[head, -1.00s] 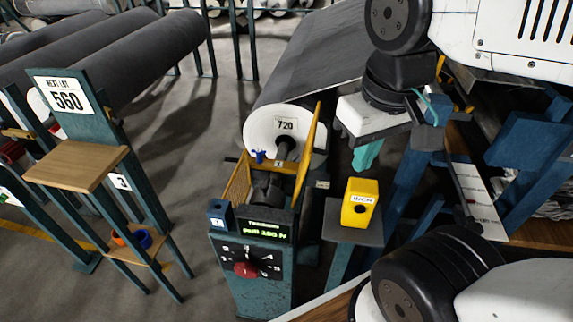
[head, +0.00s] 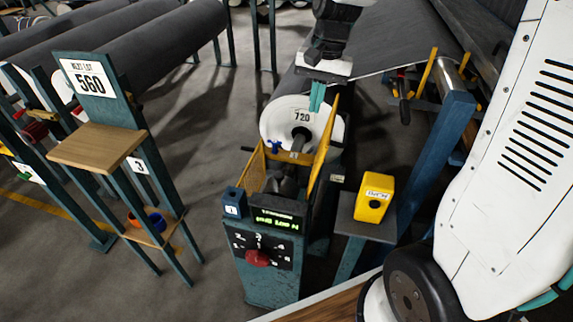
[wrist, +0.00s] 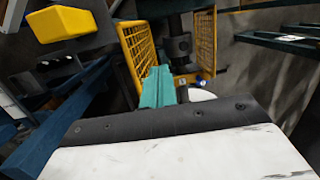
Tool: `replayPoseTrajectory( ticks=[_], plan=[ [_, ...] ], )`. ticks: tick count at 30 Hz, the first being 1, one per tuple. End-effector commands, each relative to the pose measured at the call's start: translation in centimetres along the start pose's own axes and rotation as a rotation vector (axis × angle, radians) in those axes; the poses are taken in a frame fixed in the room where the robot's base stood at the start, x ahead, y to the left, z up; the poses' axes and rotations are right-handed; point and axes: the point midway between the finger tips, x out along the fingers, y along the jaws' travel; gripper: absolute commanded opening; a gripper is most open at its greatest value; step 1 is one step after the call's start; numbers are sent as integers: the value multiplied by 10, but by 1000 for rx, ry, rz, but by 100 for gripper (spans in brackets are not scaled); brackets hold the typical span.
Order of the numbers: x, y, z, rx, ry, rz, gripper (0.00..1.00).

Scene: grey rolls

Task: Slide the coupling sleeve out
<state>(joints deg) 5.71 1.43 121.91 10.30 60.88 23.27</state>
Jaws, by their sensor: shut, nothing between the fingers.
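The dark coupling parts (head: 287,183) lie between two yellow mesh guards, in line with the shaft at the end of the roll marked 720 (head: 272,118). I cannot tell exactly where the sleeve begins and ends. In the wrist view dark cylindrical parts (wrist: 180,46) show between the guards, beyond my fingers. My gripper (head: 317,98) has teal fingers pointing down, in front of the upper right of the roll's white end face. It is shut and empty, above the guards and apart from the coupling. My fingers also show in the wrist view (wrist: 155,90).
The right guard (head: 323,150) stands tall and tilted; the left guard (head: 251,175) is lower. A blue handle (head: 275,147) sits near the shaft. A console with a red knob (head: 257,258) stands in front. A yellow box (head: 374,197) sits on a stand at right.

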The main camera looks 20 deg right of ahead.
Motion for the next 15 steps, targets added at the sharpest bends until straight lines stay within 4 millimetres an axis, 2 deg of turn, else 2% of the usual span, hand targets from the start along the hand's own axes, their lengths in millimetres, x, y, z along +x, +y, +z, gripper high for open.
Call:
replayPoseTrajectory(
  ticks=[1,6,10,15],
  plan=[
    [17,-6,-22,54,-26,1,0],
    [76,-23,-86,247,-84,-9,0],
    [120,-28,-122,366,-119,-10,0],
    [159,-30,-148,465,-145,-10,0]
  ],
)
